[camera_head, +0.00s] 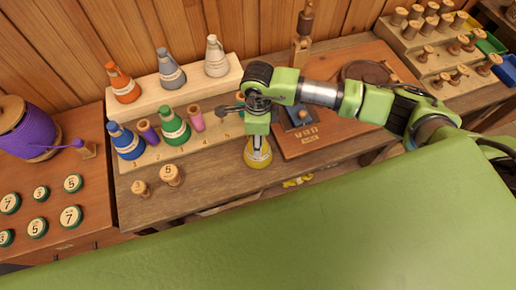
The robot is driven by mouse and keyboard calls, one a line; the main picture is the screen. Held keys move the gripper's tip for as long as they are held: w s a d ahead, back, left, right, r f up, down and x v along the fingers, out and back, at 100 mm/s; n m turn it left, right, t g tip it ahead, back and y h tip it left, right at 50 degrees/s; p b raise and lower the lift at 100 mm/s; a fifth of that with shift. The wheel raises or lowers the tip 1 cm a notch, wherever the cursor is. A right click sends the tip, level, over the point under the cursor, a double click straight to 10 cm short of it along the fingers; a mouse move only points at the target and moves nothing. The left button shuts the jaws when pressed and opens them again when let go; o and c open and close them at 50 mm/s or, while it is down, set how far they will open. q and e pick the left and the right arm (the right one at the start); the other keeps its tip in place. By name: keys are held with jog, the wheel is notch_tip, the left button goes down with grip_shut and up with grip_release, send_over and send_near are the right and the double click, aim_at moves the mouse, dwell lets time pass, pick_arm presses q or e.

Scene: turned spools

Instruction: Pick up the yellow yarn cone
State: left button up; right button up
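The yellow yarn cone (258,159) stands on the wooden bench near its front edge, in the middle of the head view. Its wide yellow base shows, while its upper part is largely hidden by my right arm. My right arm comes in from the right and its end points down over the cone. My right gripper (257,143) is at the top of the cone. The fingers are small and partly hidden, so I cannot tell whether they are closed on it. My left gripper is not in view.
A stepped rack (190,92) with several coloured cones stands left of the yellow cone. Two small wooden spools (171,175) stand in front of it. A brown board (330,135) lies to the right. A spool rack (430,45) is at the back right.

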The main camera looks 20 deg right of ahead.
grip_shut()
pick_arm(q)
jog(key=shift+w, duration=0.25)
